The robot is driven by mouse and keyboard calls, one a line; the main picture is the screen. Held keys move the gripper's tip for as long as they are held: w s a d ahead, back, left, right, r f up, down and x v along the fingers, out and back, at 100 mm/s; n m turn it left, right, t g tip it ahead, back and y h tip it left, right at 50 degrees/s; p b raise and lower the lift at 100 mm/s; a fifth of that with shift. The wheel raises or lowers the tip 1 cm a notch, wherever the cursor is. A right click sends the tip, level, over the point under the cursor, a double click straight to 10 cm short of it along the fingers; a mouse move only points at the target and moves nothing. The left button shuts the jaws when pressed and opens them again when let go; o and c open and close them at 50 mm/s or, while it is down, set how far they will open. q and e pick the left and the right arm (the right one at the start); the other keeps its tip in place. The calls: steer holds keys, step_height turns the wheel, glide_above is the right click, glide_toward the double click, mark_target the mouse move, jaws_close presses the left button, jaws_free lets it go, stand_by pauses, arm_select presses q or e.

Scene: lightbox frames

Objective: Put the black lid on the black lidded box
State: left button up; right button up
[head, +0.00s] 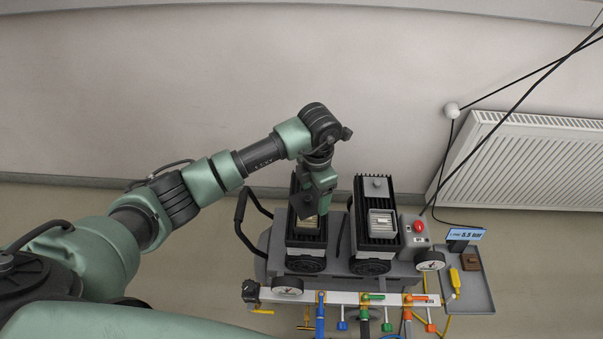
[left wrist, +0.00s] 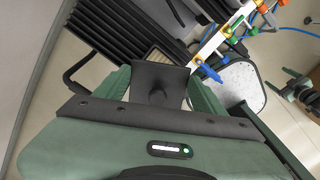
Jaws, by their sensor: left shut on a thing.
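My left gripper (head: 313,208) reaches down over the left of two black finned units. In the left wrist view its green fingers (left wrist: 158,88) are shut on a flat dark piece that looks like the black lid (left wrist: 150,75); a dark round knob shows on it. In the head view the gripper hides most of the lid. A pale, slatted opening (head: 308,228) shows just below the gripper on the left unit, and a pale patch (left wrist: 159,56) shows beyond the lid in the left wrist view. I cannot clearly make out the black lidded box, nor whether the lid touches anything.
A red button box (head: 418,228), a gauge (head: 431,260) and a side tray (head: 475,292) stand to the right. Coloured valves line the front rail (head: 345,297). A wall and radiator (head: 530,160) lie behind.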

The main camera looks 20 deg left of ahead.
arm_select(q)
steer(key=shift+w+f+b, duration=0.1)
steer(key=shift+f+b, duration=0.45)
steer(key=shift+f, duration=0.3)
steer(key=shift+f+b, duration=1.75)
steer(key=shift+f, duration=0.6)
steer(key=shift+f+b, duration=0.15)
steer(key=shift+b, duration=0.3)
steer(key=o, duration=1.4)
steer(key=shift+o, duration=0.5)
